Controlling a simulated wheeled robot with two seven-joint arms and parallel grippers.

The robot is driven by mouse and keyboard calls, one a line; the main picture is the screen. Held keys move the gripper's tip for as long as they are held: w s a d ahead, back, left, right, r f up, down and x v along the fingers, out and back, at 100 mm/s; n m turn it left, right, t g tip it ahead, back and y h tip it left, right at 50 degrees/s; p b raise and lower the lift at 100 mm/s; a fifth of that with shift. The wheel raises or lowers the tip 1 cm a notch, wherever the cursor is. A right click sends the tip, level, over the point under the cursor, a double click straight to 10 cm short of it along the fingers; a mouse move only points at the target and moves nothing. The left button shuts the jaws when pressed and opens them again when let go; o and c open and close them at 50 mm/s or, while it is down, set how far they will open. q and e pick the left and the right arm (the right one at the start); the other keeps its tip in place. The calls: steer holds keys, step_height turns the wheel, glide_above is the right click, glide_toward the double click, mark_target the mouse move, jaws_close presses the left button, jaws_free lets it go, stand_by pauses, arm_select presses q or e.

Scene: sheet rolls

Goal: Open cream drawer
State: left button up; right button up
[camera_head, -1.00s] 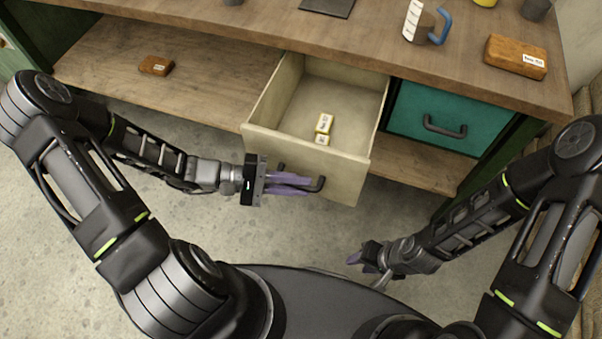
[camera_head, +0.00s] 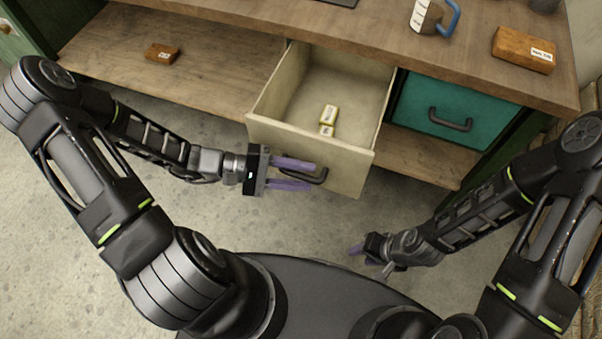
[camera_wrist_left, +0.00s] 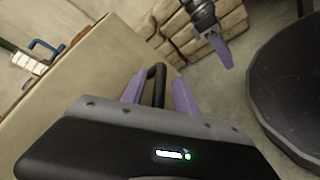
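The cream drawer (camera_head: 345,162) is pulled well out from under the wooden worktop, its inside showing. Its dark bar handle (camera_head: 318,175) is on the front panel. My left gripper (camera_head: 300,175) is at the handle, fingers spread. In the left wrist view the handle (camera_wrist_left: 157,86) stands between the two purple fingers of my left gripper (camera_wrist_left: 158,92), with gaps visible beside it. My right gripper (camera_head: 358,249) hangs low over the floor, away from the drawer; its finger opening is not clear.
A brown block (camera_head: 163,53) lies on the lower shelf; a mug (camera_head: 433,17) and wooden block (camera_head: 523,50) stand on the worktop (camera_head: 330,30).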

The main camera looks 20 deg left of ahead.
arm_select(q)
steer(key=v, duration=0.7)
steer(key=shift+a, duration=0.3)
steer(key=shift+s, duration=0.1)
